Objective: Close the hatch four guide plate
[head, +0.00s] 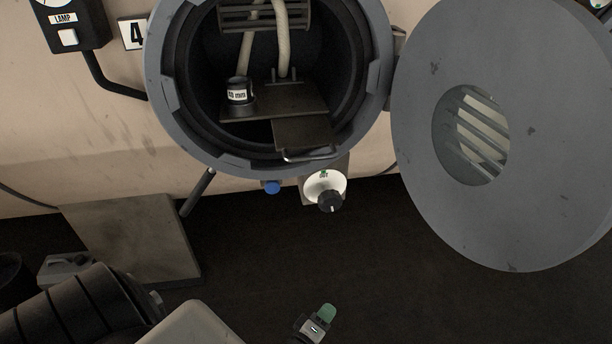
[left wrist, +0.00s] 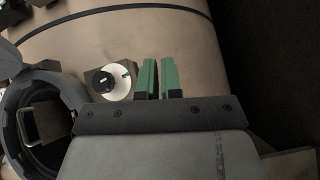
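Hatch four (head: 160,75) is a round grey opening beside a sign marked 4. Inside it, a dark flat plate with a lower flap, the guide plate (head: 303,133), extends toward the opening's front rim, with a metal bar handle (head: 312,156) at its near edge. A handle-like bar (left wrist: 27,125) also shows inside the opening in the left wrist view. My left gripper (head: 318,322) is low in the head view, below and apart from the hatch. In the left wrist view its green fingers (left wrist: 159,78) stand slightly apart with nothing between them. My right gripper is out of view.
The round hatch door (head: 555,140) with its window is swung open to the right. A white dial with a black knob (head: 329,199) and a blue knob (head: 272,187) sit below the rim. A cup marked in mm (head: 238,93) stands on the inner plate. The dark floor is clear in the middle.

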